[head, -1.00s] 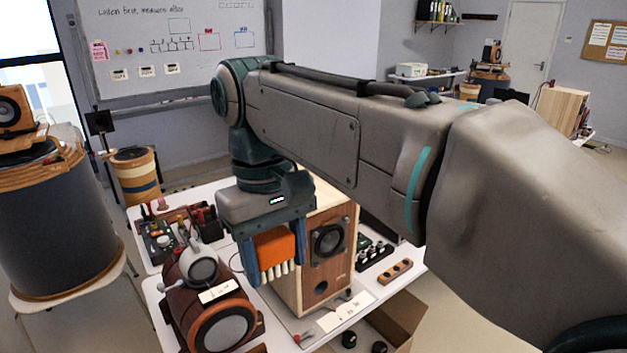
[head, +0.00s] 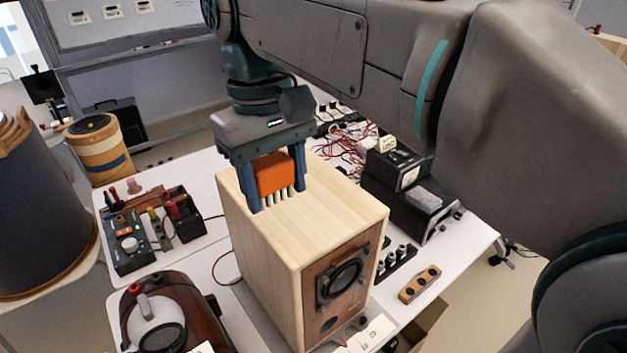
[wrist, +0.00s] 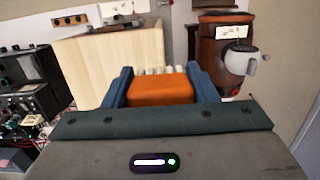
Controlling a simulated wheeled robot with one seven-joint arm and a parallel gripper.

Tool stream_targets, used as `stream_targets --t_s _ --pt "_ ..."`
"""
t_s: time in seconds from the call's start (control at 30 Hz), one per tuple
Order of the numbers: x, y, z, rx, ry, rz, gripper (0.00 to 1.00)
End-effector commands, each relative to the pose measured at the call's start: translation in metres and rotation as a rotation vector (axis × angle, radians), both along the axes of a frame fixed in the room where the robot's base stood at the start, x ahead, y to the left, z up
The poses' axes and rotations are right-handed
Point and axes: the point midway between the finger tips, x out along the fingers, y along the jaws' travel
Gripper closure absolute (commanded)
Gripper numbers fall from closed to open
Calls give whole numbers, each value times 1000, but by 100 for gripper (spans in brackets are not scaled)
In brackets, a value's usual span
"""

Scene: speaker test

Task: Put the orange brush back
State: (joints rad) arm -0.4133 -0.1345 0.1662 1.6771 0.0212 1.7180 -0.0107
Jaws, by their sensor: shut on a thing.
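The orange brush (head: 273,173) is between the two blue fingers of my gripper (head: 276,196), which is shut on it. Its pale bristle tufts point down. In the head view, brush and gripper appear in front of the top of the wooden speaker box (head: 300,212); I cannot tell whether the bristles touch the box. In the wrist view the orange brush (wrist: 162,90) fills the space between the fingers (wrist: 163,88), its tufts at the far side. The speaker box (wrist: 100,62) shows beyond it to the left.
Black instruments (head: 410,195), wires and a small wooden block (head: 420,284) are at the right.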

Motion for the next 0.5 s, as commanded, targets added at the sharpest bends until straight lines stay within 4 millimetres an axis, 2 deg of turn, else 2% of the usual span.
stream_targets --t_s 0.13,0.5 --pt "18 -12 -13 -2 5 -3 69" --pt "83 -52 -59 -2 4 3 69"
